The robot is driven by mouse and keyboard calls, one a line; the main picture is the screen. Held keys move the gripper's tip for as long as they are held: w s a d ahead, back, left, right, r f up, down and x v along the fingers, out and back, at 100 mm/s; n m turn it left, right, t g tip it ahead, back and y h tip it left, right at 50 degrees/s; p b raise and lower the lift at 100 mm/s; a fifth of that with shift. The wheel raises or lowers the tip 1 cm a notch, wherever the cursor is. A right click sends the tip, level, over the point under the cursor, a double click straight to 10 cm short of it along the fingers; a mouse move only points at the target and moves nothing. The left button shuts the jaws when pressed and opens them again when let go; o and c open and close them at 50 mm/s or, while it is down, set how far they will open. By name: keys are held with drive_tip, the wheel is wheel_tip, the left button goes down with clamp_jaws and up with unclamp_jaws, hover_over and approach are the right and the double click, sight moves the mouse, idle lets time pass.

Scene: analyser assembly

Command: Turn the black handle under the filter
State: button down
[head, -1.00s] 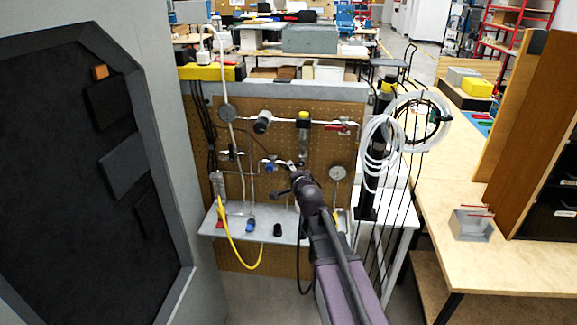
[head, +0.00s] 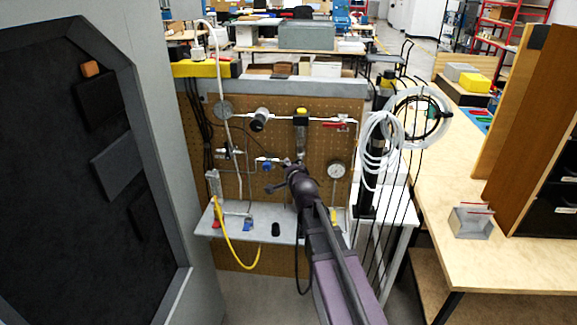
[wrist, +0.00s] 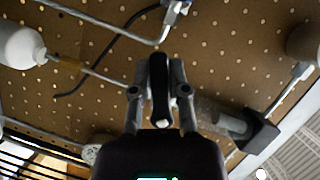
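The filter (head: 301,145) hangs under a yellow-topped unit on the pegboard in the head view. In the wrist view its clear bowl (wrist: 222,118) shows to the right of my fingers. The black handle (wrist: 160,95) lies lengthwise between my two fingers in the wrist view, with a pale rounded end towards my palm. My gripper (wrist: 159,82) has both fingers close along its sides and looks shut on it. In the head view my gripper (head: 283,177) is at the board below the filter, and my own wrist hides the handle.
A grey shelf (head: 215,222) with a yellow hose (head: 226,238) juts out below. A round gauge (head: 336,170) is to the right of my gripper and a blue-handled valve (head: 267,166) to its left. Coiled white tubing (head: 384,150) hangs further right.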

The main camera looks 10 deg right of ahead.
drive_tip(key=shift+f+n, duration=0.15)
drive_tip(key=shift+n, duration=0.25)
drive_tip(key=shift+s+d+f+n+g+h+p, duration=0.1)
drive_tip(key=shift+d+f+n+g+h+p, duration=0.1)
drive_tip(key=shift+n+g, duration=0.15)
drive_tip(key=shift+d+f+n+g+h+p, duration=0.1)
drive_tip(key=shift+n+g+h+p, duration=0.15)
drive_tip(key=shift+n, duration=0.2)
drive_tip(key=d+n+h, duration=0.1)
drive_tip(key=n, duration=0.1)
drive_tip(key=d+f+n+g+h, duration=0.1)
drive_tip(key=n, duration=0.1)
drive_tip(key=s+n+g+h+p, duration=0.1)
drive_tip(key=n+h, duration=0.1)
drive_tip(key=shift+d+f+n, duration=0.2)
drive_tip(key=shift+d+n, duration=0.2)
idle(0.4)
drive_tip(key=c, duration=0.6)
unclamp_jaws()
drive_tip(key=shift+a, duration=0.1)
